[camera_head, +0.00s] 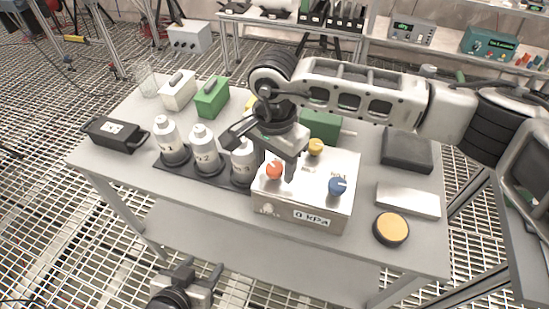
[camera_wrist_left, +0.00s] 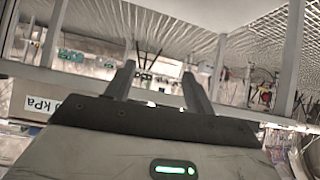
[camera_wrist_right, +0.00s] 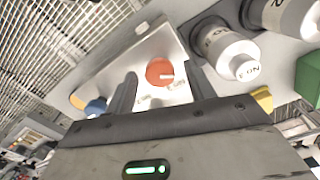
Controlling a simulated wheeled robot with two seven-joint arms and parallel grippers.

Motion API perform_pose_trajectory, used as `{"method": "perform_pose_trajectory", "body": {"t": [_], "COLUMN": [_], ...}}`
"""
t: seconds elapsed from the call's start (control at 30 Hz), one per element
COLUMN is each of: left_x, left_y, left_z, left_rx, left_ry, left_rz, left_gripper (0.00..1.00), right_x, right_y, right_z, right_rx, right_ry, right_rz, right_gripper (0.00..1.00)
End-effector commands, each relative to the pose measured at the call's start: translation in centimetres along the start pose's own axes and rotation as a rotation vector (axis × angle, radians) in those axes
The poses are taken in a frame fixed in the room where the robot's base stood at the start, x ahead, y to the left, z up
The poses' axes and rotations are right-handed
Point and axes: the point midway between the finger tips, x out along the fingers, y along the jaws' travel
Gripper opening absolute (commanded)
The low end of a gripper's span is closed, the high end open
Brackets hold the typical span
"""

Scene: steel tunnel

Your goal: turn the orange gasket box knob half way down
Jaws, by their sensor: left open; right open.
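The orange knob (camera_head: 273,171) is on the top of a white box (camera_head: 298,212) with a "0 kPa" display on its front. A blue knob (camera_head: 338,187) and a yellow knob (camera_head: 315,147) share this top. In the right wrist view, the orange knob (camera_wrist_right: 158,72) shows between the fingers, with a white mark toward the right and small lettering beside it. My right gripper (camera_head: 262,155) is open above the box near the orange knob; I cannot tell whether it touches it. My left gripper (camera_head: 187,279) is open and empty, low in front of the table.
White labelled bottles (camera_head: 205,153) stand on a dark mat left of the box. Green blocks (camera_head: 212,98), a black case (camera_head: 115,134), a dark block (camera_head: 407,151), a white slab (camera_head: 408,200) and an orange-topped disc (camera_head: 391,229) lie on the table.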

Motion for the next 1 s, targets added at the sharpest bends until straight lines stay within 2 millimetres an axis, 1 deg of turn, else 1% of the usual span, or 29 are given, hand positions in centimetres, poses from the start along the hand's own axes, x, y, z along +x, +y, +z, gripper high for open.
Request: {"method": "perform_pose_trajectory", "body": {"t": [0.13, 0.17, 0.2, 0.27, 0.3, 0.33, 0.67, 0.87, 1.0], "left_x": [0.1, 0.1, 0.1, 0.1, 0.1, 0.1, 0.3, 1.0, 1.6], "left_y": [-0.1, -0.1, -0.1, 0.0, 0.0, 0.0, 0.0, 0.3, 0.6], "left_z": [-0.2, -0.2, -0.3, -0.3, -0.3, -0.4, -0.3, 0.3, 1.1], "left_rx": [0.0, 0.0, 0.0, 0.0, 0.0, 0.0, -0.001, -0.004, -0.007], "left_ry": [0.005, 0.006, 0.006, 0.007, 0.008, 0.008, 0.015, 0.021, 0.017], "left_rz": [-0.001, -0.001, -0.001, -0.001, -0.001, -0.001, 0.001, 0.009, 0.016], "left_gripper": [0.54, 0.54, 0.54, 0.54, 0.54, 0.54, 0.54, 0.54, 0.54], "right_x": [0.0, 0.0, 0.0, 0.0, 0.0, 0.0, 0.1, 0.3, 0.4], "right_y": [0.0, 0.0, 0.0, 0.0, 0.0, 0.0, 0.0, 0.0, 0.0], "right_z": [0.0, 0.0, 0.0, 0.0, 0.0, 0.0, 0.0, 0.0, 0.0], "right_rx": [0.0, 0.0, 0.0, 0.0, 0.0, 0.0, 0.032, 0.13, 0.243], "right_ry": [0.0, 0.0, 0.0, 0.0, 0.0, 0.0, 0.0, 0.001, 0.002], "right_rz": [0.0, 0.0, 0.0, 0.0, 0.0, 0.0, 0.001, -0.001, -0.001], "right_gripper": [0.54, 0.51, 0.4, 0.23, 0.12, 0.09, 0.09, 0.09, 0.09]}}
